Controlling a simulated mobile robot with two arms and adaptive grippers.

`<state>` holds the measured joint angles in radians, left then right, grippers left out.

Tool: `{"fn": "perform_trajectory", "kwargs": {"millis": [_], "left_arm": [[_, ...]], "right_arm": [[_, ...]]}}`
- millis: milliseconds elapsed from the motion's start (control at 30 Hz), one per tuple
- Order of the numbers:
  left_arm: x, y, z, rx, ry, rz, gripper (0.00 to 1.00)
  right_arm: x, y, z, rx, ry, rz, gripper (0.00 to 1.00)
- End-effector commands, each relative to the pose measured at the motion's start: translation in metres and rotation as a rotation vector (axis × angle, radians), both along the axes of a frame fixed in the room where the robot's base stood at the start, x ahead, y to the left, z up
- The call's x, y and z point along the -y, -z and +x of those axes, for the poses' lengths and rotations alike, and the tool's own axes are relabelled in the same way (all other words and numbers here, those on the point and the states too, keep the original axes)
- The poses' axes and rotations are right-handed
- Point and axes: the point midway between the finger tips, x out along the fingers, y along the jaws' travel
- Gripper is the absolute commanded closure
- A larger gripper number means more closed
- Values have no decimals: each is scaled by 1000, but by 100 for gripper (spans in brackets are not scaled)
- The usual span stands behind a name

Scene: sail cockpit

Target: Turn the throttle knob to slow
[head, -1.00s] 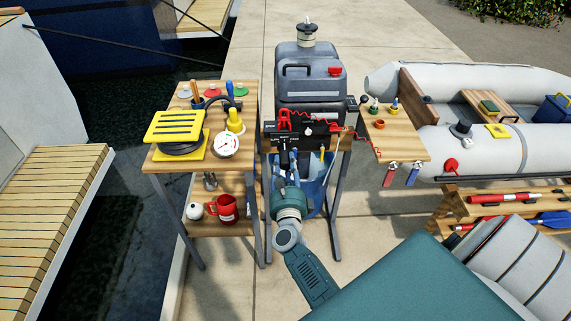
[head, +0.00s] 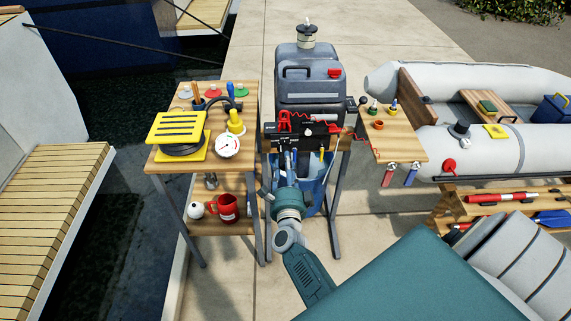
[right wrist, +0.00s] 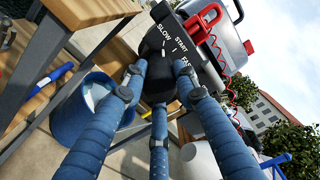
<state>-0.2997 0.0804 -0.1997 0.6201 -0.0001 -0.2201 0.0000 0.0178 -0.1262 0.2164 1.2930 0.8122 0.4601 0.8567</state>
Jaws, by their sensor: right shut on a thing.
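The black throttle panel (head: 308,131) stands in front of the grey fuel can. In the right wrist view its face (right wrist: 205,75) carries the white words SLOW, START and FAST. The dark throttle knob (right wrist: 157,88) sits below these words. My right gripper (right wrist: 160,80) is shut on the knob, with fingers at its left, right and lower side. In the head view my right gripper (head: 287,158) reaches up to the panel's front and hides most of the knob. I cannot tell exactly where the knob points. My left gripper is not in view.
A red clip and coiled cord (right wrist: 204,22) are close to the right finger. A wooden stand (head: 165,160) with a yellow pump is at left, a small wooden shelf (head: 405,145) at right.

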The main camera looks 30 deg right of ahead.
Motion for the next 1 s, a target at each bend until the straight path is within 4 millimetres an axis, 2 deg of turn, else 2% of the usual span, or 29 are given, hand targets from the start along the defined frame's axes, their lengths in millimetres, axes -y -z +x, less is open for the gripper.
{"fn": "perform_trajectory", "kwargs": {"millis": [567, 600, 667, 1000], "left_arm": [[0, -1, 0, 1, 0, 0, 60], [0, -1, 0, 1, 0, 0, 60], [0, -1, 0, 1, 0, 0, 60], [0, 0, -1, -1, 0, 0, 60]], "right_arm": [[1, 1, -1, -20, 3, -30, 97], [1, 1, -1, -20, 3, -30, 65], [1, 1, -1, -20, 3, -30, 53], [0, 1, 0, -10, 1, -16, 52]]}}
